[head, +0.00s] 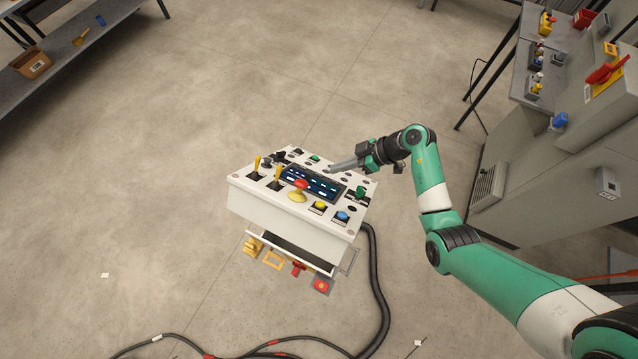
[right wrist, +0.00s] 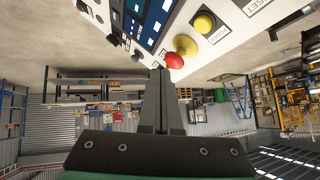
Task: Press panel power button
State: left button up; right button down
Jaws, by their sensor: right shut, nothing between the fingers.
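The white control panel (head: 240,193) stands in the middle of the head view with a dark screen (head: 310,183). A yellow button (head: 320,205) sits near its front edge; in the right wrist view this button (right wrist: 203,22) has a label beside it that appears to read POWER. A red mushroom button (head: 301,184) on a yellow base stands left of it. My right gripper (head: 332,168) is shut and empty, above the panel's far right part and apart from the yellow button. Its closed fingers (right wrist: 158,73) point toward the panel in the right wrist view. My left gripper is not in view.
A blue button (head: 342,215) sits right of the yellow one. Yellow-handled levers (head: 278,172) rise from the panel's left part. A black cable (head: 381,290) runs down beside the panel. Grey cabinets (head: 562,185) stand at the right. Bare floor lies to the left.

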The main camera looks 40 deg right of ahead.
aim_at(320, 205)
jog(key=a+f+b, duration=0.1)
jog(key=b, duration=0.1)
jog(key=a+f+b, duration=0.1)
jog(key=f+b, duration=0.1)
jog(key=b, duration=0.1)
jog(key=s+a+f+b, duration=0.1)
jog(key=f+b, duration=0.1)
jog(key=shift+s+a+f, duration=0.1)
jog(key=shift+a+f, duration=0.15)
jog(key=shift+a, duration=0.15)
jog(key=shift+s+a+p, duration=0.15)
jog(key=shift+a+p, duration=0.2)
jog(key=shift+p, duration=0.2)
jog(key=shift+s+a+f, duration=0.1)
jog(key=shift+a+f, duration=0.3)
jog(key=shift+f, duration=0.15)
dwell(0.8)
jog(key=shift+a+f+p, duration=0.1)
jog(key=shift+a+p, duration=0.1)
jog(key=shift+p, duration=0.4)
jog(key=shift+s+a+f, duration=0.1)
jog(key=shift+f, duration=0.15)
